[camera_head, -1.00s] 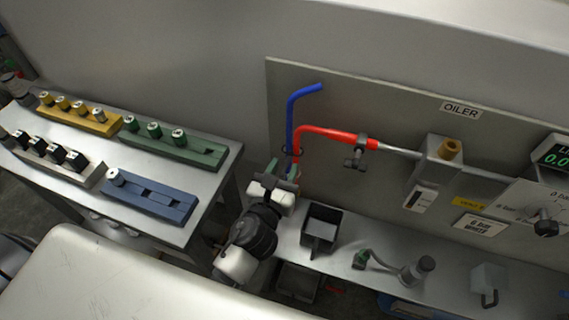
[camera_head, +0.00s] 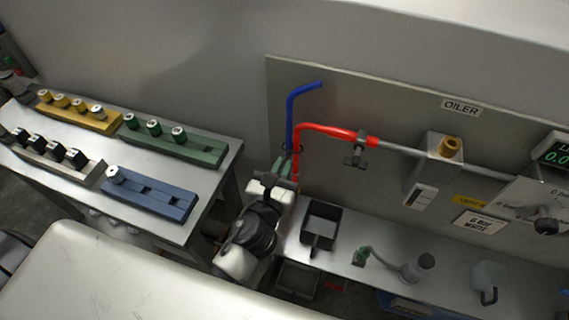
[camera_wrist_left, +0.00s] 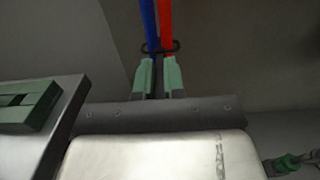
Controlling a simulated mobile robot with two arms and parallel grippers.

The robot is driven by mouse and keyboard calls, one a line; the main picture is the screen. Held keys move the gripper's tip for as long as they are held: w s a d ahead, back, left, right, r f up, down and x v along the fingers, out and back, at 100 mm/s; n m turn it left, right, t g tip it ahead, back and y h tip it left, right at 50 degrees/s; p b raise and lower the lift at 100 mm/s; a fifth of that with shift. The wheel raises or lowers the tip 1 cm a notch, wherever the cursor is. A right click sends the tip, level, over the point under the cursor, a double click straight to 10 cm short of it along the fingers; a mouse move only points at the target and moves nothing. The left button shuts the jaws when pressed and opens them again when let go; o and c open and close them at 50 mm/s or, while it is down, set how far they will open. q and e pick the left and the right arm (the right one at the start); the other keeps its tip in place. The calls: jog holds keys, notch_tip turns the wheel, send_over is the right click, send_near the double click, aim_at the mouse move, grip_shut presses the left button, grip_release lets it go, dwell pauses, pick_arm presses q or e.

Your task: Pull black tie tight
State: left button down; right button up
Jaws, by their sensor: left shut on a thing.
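A blue hose (camera_head: 290,108) and a red hose (camera_head: 320,130) come down side by side in front of the grey panel. The black tie (camera_wrist_left: 161,48) is looped around both hoses in the left wrist view, just beyond my fingertips. My left gripper (camera_wrist_left: 158,66) has its green fingers close together below the loop, shut on the black tie; its tail between the fingers is dark and hard to make out. In the head view my left gripper (camera_head: 284,166) is just below the loop, at the lower hoses. How tight the loop is cannot be told. My right gripper is not in view.
A dark open bin (camera_head: 320,226) stands on the shelf right of my left wrist. A metal table (camera_head: 160,170) with yellow, green, white and blue blocks is at left. A grey valve (camera_head: 356,150) hangs beside the red hose. A pale surface (camera_head: 110,280) fills the lower left.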

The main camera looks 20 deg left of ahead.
pick_arm(q)
jog(key=s, duration=0.4)
jog(key=shift+s, duration=0.35)
jog(key=shift+a, duration=0.1)
jog(key=c, duration=1.2)
grip_release()
jog(key=s+b, duration=0.6)
jog(key=s, duration=0.4)
jog(key=shift+s+a, duration=0.15)
jog(key=shift+s, duration=0.25)
